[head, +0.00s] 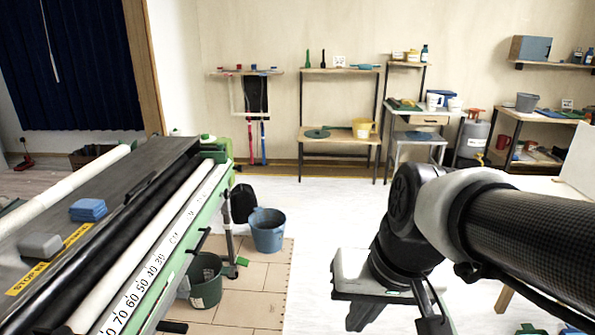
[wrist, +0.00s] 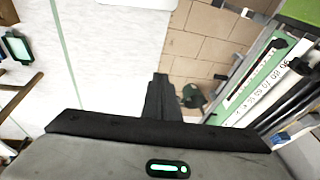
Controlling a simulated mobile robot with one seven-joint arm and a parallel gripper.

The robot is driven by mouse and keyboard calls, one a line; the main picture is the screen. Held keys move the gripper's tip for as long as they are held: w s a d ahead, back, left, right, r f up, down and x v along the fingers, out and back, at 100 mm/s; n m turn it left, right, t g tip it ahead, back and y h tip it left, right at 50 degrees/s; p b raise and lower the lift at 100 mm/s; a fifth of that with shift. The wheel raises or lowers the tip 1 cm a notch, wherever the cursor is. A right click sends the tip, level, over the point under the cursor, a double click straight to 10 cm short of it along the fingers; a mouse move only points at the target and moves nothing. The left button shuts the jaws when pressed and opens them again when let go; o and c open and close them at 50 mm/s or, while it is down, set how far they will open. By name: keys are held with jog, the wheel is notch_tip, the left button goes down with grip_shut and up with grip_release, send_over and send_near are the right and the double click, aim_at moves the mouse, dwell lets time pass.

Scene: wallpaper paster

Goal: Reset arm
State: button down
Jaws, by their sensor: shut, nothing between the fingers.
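My gripper (wrist: 163,98) shows in the wrist view with its dark fingers together and nothing between them. It points over the pale floor, near the edge of the tan tiled patch (wrist: 200,48). In the head view my arm reaches in from the right edge and bends down at the lower right. I cannot clearly make out the fingertips in that view.
The pasting machine (head: 150,215) with its ruler edge stands at the left, carrying a blue sponge (head: 88,210) and a grey block (head: 40,246). A blue bucket (head: 268,230) and a dark green bucket (head: 205,281) stand beside it. Shelves line the back wall. The middle floor is clear.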

jog(key=s+d+r+t+h, duration=0.2)
jog(key=d+r+t, duration=0.1)
jog(key=d+r, duration=0.2)
notch_tip(320, 180, up, 19)
jog(key=p, duration=2)
jog(key=shift+r, duration=0.1)
